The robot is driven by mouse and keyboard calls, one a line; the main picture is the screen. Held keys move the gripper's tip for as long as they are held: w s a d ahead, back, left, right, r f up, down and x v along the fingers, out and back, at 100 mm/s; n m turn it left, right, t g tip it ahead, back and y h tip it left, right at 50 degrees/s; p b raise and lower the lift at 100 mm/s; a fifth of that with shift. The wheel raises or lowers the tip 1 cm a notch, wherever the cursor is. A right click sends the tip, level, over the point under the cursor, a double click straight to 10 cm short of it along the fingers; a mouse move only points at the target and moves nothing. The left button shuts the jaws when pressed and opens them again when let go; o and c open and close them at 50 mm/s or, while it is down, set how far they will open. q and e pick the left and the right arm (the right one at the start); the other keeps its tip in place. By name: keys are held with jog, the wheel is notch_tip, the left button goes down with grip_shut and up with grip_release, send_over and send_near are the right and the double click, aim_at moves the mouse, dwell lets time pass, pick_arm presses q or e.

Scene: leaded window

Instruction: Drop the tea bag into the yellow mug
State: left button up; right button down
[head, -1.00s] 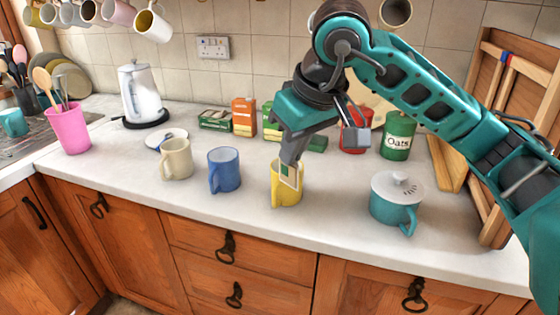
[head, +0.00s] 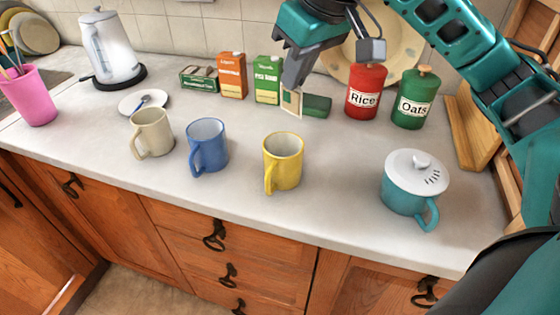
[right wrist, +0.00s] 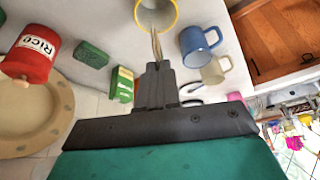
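The yellow mug (head: 283,166) stands upright on the counter, its handle toward the front. It also shows at the top of the right wrist view (right wrist: 144,24). My right gripper (head: 292,88) is shut on the tea bag (head: 291,104), a thin pale packet with a green patch hanging from the fingertips. In the head view they appear above and behind the mug, apart from it. In the right wrist view the tea bag (right wrist: 156,45) is nearly edge-on, pointing toward the mug's rim. My left gripper is not in view.
A blue mug (head: 207,146) and a cream mug (head: 152,133) stand left of the yellow one. A lidded teal pot (head: 412,186) stands right. Behind are soup cartons (head: 268,80), a green box (head: 317,105), and rice (head: 366,92) and oats (head: 412,98) canisters.

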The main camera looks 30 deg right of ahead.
aim_at(300, 89)
notch_tip(300, 89, down, 5)
jog(key=b, duration=0.3)
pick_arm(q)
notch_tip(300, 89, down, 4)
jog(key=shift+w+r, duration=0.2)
pick_arm(e)
jog(key=c, duration=1.3)
grip_release()
jog(key=shift+o, duration=0.2)
pick_arm(q)
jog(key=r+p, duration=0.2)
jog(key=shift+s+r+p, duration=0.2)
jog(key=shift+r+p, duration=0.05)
jog(key=shift+p, duration=0.05)
pick_arm(e)
jog(key=a+v, duration=0.1)
jog(key=v, duration=1.2)
jog(key=shift+d, duration=0.5)
jog(key=shift+w, duration=0.15)
